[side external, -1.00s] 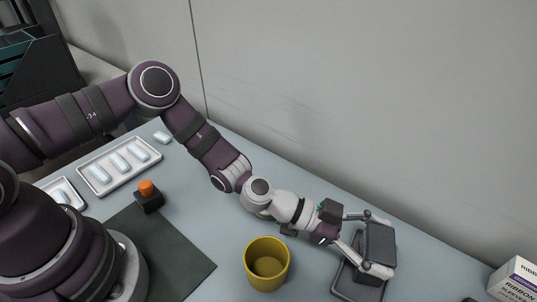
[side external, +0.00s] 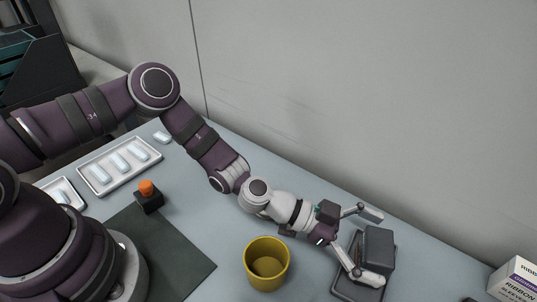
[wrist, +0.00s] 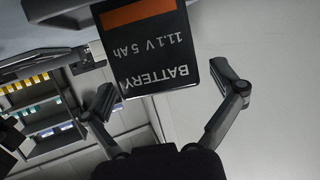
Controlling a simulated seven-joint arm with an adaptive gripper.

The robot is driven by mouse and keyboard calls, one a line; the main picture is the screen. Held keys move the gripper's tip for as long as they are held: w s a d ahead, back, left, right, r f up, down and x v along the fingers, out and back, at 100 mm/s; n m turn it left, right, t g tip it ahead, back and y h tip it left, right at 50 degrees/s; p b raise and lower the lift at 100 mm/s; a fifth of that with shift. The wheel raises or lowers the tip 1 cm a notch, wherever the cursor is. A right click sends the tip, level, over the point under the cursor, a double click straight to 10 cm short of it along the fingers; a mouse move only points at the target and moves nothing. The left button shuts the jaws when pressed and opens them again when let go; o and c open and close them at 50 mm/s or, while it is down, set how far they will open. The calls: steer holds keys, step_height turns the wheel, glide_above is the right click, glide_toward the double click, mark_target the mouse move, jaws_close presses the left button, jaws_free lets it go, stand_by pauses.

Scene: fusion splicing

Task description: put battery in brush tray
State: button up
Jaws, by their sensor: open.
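The battery (side external: 378,250) is a dark grey block standing upright at the dark brush tray (side external: 346,288). It appears to rest within the tray's rim, though its lower edge is partly hidden by a finger. In the wrist view the battery (wrist: 148,52) shows an orange band and the words "BATTERY 11.1 V 5 Ah", upside down. My gripper (side external: 371,246) is open, with one finger on each side of the battery. The far finger is clearly apart from it; the near finger is in front of its lower part, and I cannot tell whether it touches.
A yellow cup (side external: 267,265) stands left of the tray, near my wrist. A ribbon box (side external: 515,279) is at the right edge. White trays (side external: 119,166) with pale pieces and an orange-topped button (side external: 148,194) lie far left. The wall runs close behind.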

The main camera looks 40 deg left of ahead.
steer(key=s+a+r+n+y, duration=0.4)
steer(key=a+r, duration=0.1)
steer(key=a, duration=0.5)
steer(key=s+a+r+n+y, duration=0.4)
steer(key=a+r+n+y, duration=0.1)
steer(key=a, duration=0.4)
steer(key=s+a+r+n+y, duration=0.4)
steer(key=s+a+r, duration=0.1)
steer(key=a, duration=0.5)
steer(key=shift+a+r+n+y, duration=0.3)
steer(key=shift+a+r, duration=0.05)
steer(key=shift+r, duration=0.2)
